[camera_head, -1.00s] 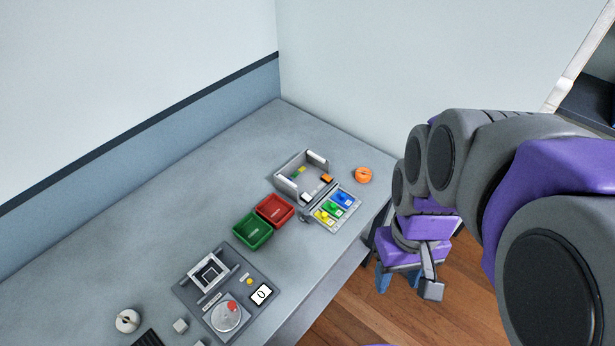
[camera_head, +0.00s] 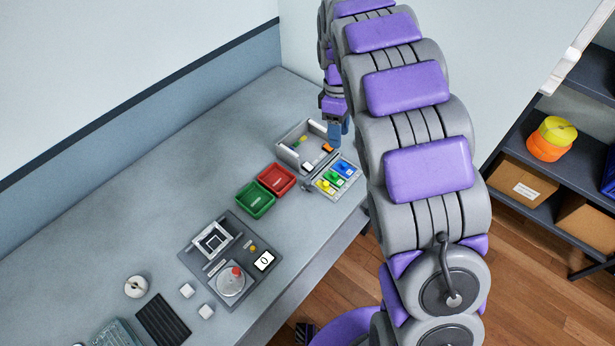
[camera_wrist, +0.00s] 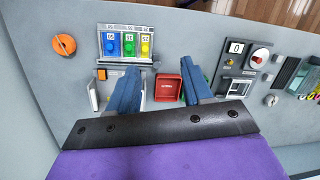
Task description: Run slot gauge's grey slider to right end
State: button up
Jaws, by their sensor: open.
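My gripper (camera_head: 335,131) is over the far right part of the bench, above and beside a grey open-framed fixture (camera_head: 289,152). In the wrist view my gripper (camera_wrist: 162,76) has its two blue fingers wide apart, with nothing between them. The fixture has white bars at its ends and small green, yellow, orange and white parts. In the wrist view its left end (camera_wrist: 92,95) shows beside the left finger, and the fingers hide much of it. I cannot make out a grey slider or say for certain that this fixture is the slot gauge.
A tray of blue, green and yellow blocks (camera_head: 317,190) adjoins the fixture. Red (camera_head: 291,179) and green (camera_head: 241,200) bins stand left of it. A panel with a dial and display (camera_head: 214,273) lies nearer. An orange ring (camera_wrist: 64,45) shows in the wrist view. The bench's back left is clear.

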aim_at(308, 180)
jog(key=w+a+f+n, duration=0.6)
jog(key=w+a+f, duration=0.1)
jog(key=a+f, duration=0.1)
jog(key=shift+y, duration=0.3)
jog(key=s+f, duration=0.1)
jog(key=f, duration=0.4)
jog(key=s+f+b, duration=0.1)
jog(key=f, duration=0.5)
jog(key=s+f+b, duration=0.1)
jog(key=s+f, duration=0.1)
jog(key=f, duration=0.3)
jog(key=shift+d+f, duration=0.15)
jog(key=shift+f, duration=0.2)
jog(key=shift+c, duration=0.4)
grip_shut()
